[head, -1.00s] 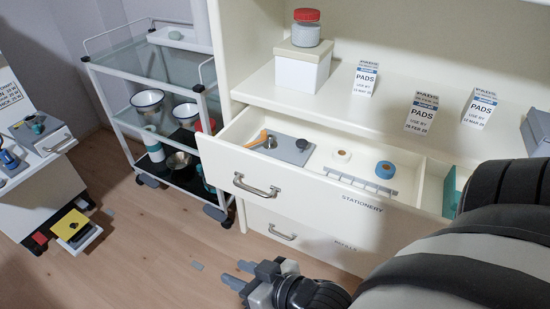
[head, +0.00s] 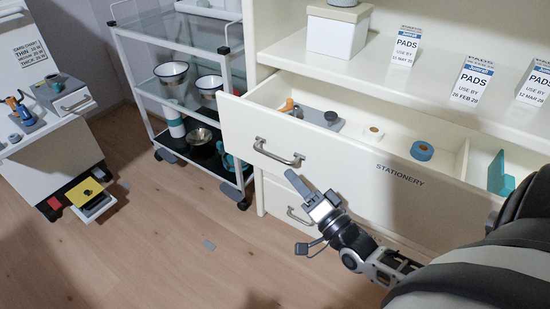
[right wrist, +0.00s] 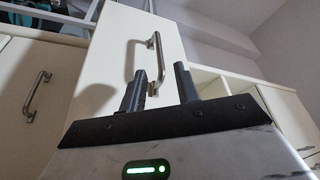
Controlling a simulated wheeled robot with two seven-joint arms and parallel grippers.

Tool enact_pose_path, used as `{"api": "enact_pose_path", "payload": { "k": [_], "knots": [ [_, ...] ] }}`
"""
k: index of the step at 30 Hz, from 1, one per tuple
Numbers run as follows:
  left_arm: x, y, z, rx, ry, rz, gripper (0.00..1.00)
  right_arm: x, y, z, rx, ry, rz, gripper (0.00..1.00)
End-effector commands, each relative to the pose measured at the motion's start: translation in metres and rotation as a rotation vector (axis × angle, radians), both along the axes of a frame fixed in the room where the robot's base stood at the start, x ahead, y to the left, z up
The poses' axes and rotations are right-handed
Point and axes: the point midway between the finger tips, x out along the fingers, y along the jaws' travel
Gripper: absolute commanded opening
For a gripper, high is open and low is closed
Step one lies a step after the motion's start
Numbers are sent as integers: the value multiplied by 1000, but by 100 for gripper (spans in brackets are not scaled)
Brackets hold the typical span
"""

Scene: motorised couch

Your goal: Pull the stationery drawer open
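The stationery drawer (head: 345,161) is a cream drawer labelled STATIONERY, standing pulled out with its contents showing. Its metal bar handle (head: 278,155) is on the left part of the front. My right gripper (head: 299,187) is just below and in front of this handle, and no contact shows. In the right wrist view, the two dark fingers (right wrist: 159,88) are apart with nothing between them. The handle (right wrist: 155,62) shows beyond the fingertips, roughly in line with the gap. My left gripper is not in view.
A lower drawer with its own handle (head: 299,216) is underneath, partly hidden by my right arm. A shelf (head: 420,83) with a box and PADS cartons is above. A glass-shelved trolley (head: 185,90) stands left of the cabinet.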

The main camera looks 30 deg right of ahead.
Motion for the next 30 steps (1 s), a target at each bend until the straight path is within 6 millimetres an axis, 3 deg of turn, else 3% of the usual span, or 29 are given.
{"api": "enact_pose_path", "payload": {
  "k": [6, 12, 25, 28, 30],
  "knots": [
    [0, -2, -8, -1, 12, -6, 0, 46, 3, 10, 0, -4, 0, 32],
    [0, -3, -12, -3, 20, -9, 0, 72, 5, 15, -1, -1, 0, 32],
    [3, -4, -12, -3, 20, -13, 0, 80, 6, 17, -1, 2, 1, 32],
    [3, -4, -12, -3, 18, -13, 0, 80, 6, 17, -1, 2, 1, 4],
    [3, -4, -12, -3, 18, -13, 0, 80, 5, 17, -1, 2, 1, 0]
  ]
}}
